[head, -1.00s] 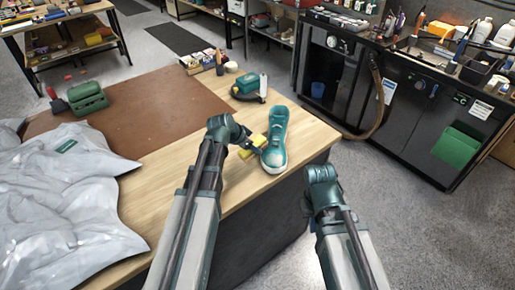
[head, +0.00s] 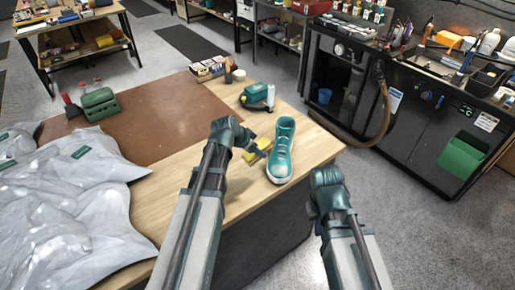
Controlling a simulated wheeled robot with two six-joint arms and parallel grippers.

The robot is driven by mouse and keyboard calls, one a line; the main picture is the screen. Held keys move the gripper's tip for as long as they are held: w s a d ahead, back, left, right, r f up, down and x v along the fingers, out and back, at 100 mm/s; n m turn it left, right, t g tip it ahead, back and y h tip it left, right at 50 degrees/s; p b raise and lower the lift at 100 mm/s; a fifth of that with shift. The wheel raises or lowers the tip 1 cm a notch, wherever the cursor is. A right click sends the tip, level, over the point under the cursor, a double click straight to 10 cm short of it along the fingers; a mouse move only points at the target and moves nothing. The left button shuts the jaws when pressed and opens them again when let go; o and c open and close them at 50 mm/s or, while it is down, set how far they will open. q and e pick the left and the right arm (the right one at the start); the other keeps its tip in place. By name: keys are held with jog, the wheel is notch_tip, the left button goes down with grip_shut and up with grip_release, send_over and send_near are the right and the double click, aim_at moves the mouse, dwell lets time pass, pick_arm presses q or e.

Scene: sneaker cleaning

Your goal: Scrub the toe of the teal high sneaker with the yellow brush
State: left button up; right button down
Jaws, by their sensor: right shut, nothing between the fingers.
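The teal high sneaker (head: 281,152) stands upright near the right edge of the light wood tabletop (head: 225,190), its pale toe pointing towards me. My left gripper (head: 257,151) is just left of the sneaker, its dark fingers across the yellow brush (head: 249,157). Yellow shows on both sides of the fingers, and the gripper looks shut on the brush. The brush is close beside the sneaker; I cannot tell whether they touch. My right gripper (head: 316,212) is shut and empty, past the table's right edge, apart from the sneaker.
Behind the sneaker stands a teal device (head: 256,96) with a white part. A brown mat (head: 150,120) covers the table's far left. Grey-white bags (head: 70,205) fill the left side, and a green case (head: 98,102) stands behind them. Dark cabinets (head: 420,125) are at the right.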

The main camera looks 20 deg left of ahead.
aim_at(259, 146)
pick_arm(q)
jog(key=shift+s+r, duration=0.1)
jog(key=shift+r, duration=0.3)
pick_arm(e)
jog(key=shift+r, duration=0.4)
